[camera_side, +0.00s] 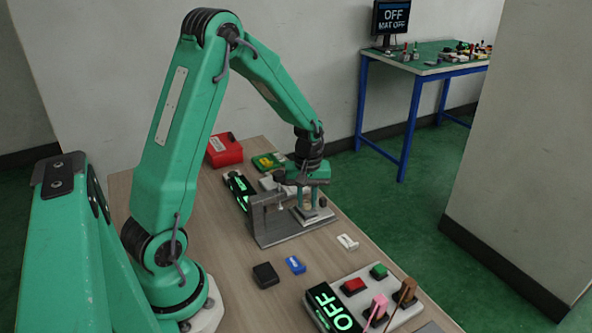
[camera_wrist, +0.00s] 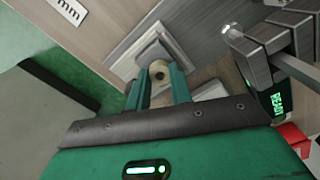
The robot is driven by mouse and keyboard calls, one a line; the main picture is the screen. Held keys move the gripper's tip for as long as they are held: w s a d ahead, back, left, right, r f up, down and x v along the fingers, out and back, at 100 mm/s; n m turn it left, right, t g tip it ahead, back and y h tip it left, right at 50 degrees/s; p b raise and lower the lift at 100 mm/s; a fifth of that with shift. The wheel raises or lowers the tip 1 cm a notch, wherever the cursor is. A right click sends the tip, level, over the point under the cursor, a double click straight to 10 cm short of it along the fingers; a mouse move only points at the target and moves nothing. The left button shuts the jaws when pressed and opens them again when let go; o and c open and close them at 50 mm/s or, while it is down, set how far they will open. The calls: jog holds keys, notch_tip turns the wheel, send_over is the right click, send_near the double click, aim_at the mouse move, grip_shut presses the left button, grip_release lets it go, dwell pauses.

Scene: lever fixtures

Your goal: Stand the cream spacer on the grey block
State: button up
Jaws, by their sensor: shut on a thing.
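The cream spacer (camera_wrist: 158,70) is a small ring with a dark hole, held between the two green fingers of my gripper (camera_wrist: 160,83) in the wrist view. The grey block (camera_wrist: 151,50) shows just past the spacer, on a pale square plate (camera_wrist: 125,50). In the side view my gripper (camera_side: 307,194) points down over the block's place, beside the metal fixture. The fingers hide much of the spacer and block there. I cannot tell whether the spacer touches the block.
A grey metal fixture with an upright bracket (camera_side: 262,215) stands close beside my gripper. Black (camera_side: 265,275), blue (camera_side: 295,265) and white (camera_side: 347,242) small blocks lie nearer. A switch panel with an OFF display (camera_side: 333,308) is at the front; a red box (camera_side: 224,150) stands behind.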

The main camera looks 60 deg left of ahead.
jog(key=o, duration=1.5)
jog(key=shift+r, duration=0.15)
jog(key=shift+r, duration=3.35)
jog(key=shift+r, duration=0.1)
